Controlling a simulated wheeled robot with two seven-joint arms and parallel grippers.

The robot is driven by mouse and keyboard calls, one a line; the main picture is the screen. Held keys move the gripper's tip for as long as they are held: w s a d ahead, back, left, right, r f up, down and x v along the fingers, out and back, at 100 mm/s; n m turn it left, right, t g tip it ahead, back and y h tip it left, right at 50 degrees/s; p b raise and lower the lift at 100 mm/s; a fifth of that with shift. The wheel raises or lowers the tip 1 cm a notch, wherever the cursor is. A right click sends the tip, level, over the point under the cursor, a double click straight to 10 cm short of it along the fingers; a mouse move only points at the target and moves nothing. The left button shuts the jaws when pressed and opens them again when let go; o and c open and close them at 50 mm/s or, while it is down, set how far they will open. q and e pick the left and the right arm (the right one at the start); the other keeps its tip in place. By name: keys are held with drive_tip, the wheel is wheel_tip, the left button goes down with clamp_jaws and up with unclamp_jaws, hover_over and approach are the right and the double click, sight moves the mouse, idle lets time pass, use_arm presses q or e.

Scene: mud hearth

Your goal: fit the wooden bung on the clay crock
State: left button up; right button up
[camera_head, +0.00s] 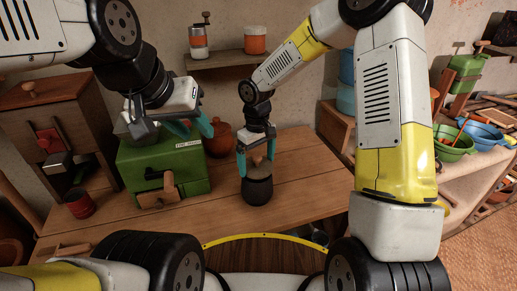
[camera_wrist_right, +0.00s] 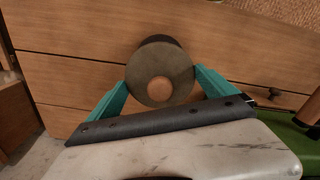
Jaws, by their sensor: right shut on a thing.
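The wooden bung (camera_head: 259,163) is a brown disc with a lighter round knob. My right gripper (camera_head: 256,165) is shut on it, with teal fingers on either side. In the right wrist view the bung (camera_wrist_right: 158,72) sits between the fingertips of the gripper (camera_wrist_right: 162,80). The dark crock (camera_head: 257,190) stands upright on the table, directly below the bung. Its dark side (camera_wrist_right: 159,39) shows past the bung's edge in the wrist view. I cannot tell whether the bung touches the rim. My left gripper (camera_head: 190,128) is open and empty above the green box.
The green box (camera_head: 165,165) stands left of the crock on the wooden table (camera_head: 300,180). A reddish lidded pot (camera_head: 219,140) stands behind, between them. A red mug (camera_head: 79,204) is at the left. The table right of the crock is clear. Bowls (camera_head: 452,140) stand on the right-hand bench.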

drive_tip(key=shift+f, duration=1.05)
idle(1.0)
drive_tip(key=o, duration=1)
drive_tip(key=shift+r, duration=3.5)
drive_tip(key=shift+r, duration=0.1)
